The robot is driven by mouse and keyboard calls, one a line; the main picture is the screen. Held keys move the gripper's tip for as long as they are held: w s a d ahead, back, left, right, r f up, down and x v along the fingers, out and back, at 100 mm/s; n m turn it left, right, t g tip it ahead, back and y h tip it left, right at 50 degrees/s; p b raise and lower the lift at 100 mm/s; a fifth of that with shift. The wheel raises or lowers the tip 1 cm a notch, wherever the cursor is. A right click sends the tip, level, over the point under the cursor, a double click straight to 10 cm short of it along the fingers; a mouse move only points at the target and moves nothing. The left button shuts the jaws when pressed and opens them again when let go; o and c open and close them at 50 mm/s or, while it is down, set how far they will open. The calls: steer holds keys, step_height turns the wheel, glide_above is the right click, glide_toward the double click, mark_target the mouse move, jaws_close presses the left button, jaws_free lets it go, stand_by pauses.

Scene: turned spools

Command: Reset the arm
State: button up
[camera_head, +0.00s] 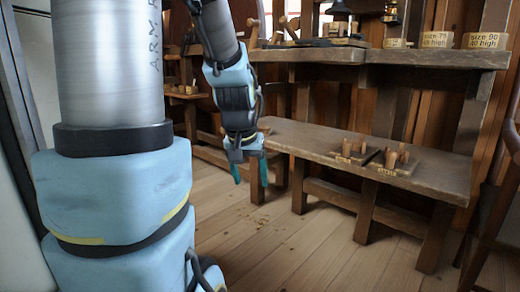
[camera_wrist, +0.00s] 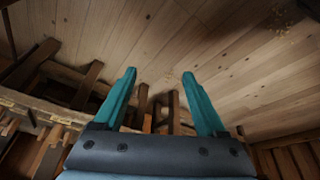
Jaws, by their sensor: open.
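My gripper (camera_head: 250,170) hangs from my arm, fingers pointing down, left of the long wooden bench. It is over the plank floor and apart from the bench. In the wrist view my gripper (camera_wrist: 160,100) shows its two teal fingers spread wide, with nothing between them but floor and wooden legs behind. It is open and empty.
A low wooden bench (camera_head: 430,178) holds two small boards with turned wooden pieces (camera_head: 392,160). Behind it a higher workbench (camera_head: 400,57) carries size-labelled blocks (camera_head: 484,40). A dark wooden chair or frame stands at the right edge.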

steer(key=s+a+f+n+g+y+p, duration=0.15)
steer(key=s+a+f, duration=0.25)
steer(key=s, duration=0.4)
steer(key=w+p+v, duration=0.3)
steer(key=p+v, duration=1.5)
steer(key=w+a+r+p+v, duration=0.1)
steer(key=w+p+v, duration=0.3)
steer(key=p+v, duration=1.3)
steer(key=shift+r+g+p, duration=0.35)
steer(key=shift+r+p, duration=0.25)
steer(key=shift+p, duration=0.35)
steer(key=shift+w+a+m+h, duration=0.1)
steer(key=shift+m+h, duration=0.15)
